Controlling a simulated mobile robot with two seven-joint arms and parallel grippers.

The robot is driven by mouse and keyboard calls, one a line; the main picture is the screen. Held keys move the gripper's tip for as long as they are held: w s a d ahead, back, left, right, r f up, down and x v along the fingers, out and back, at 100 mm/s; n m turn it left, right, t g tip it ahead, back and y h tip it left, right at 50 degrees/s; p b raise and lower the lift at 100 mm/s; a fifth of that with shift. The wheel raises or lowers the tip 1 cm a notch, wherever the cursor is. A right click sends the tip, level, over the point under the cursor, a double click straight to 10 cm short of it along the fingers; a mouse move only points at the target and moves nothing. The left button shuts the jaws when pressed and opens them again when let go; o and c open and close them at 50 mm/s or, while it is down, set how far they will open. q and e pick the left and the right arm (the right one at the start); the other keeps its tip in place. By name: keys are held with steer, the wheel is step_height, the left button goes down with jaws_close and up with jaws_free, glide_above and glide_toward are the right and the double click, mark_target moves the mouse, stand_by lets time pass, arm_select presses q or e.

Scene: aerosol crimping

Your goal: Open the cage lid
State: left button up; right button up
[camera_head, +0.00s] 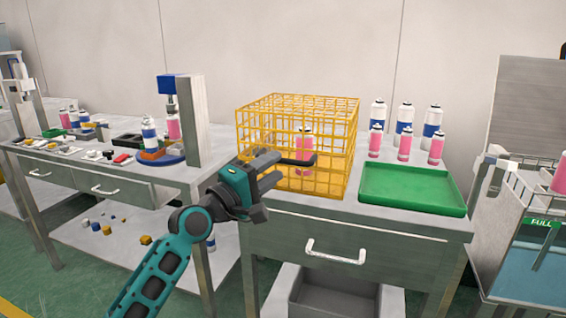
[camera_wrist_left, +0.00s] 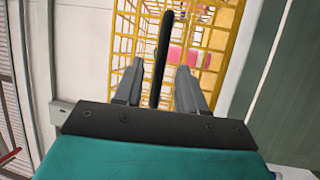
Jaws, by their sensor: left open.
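The yellow wire cage (camera_head: 345,150) stands on the table with its lid (camera_head: 300,103) lying flat on top, closed. A dark bar handle (camera_head: 300,162) sticks out from the cage front. Inside the cage is a pink can with a white top (camera_head: 304,145); it looks blurred pink through the wires in the left wrist view. My left gripper (camera_head: 276,166) is in front of the cage at the handle. In the left wrist view, the dark handle (camera_wrist_left: 162,60) runs between the two open fingers, apart from both as far as I can tell. My right gripper is out of view.
A green tray (camera_head: 412,190) lies right of the cage, with several pink and blue-white cans (camera_head: 405,125) behind it. A crimping stand (camera_head: 190,115) is on the left bench. A water tank (camera_head: 525,240) stands at the far right.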

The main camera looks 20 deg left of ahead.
mark_target(281, 163)
arm_select(q)
steer(key=shift+x, duration=2.05)
jaws_close()
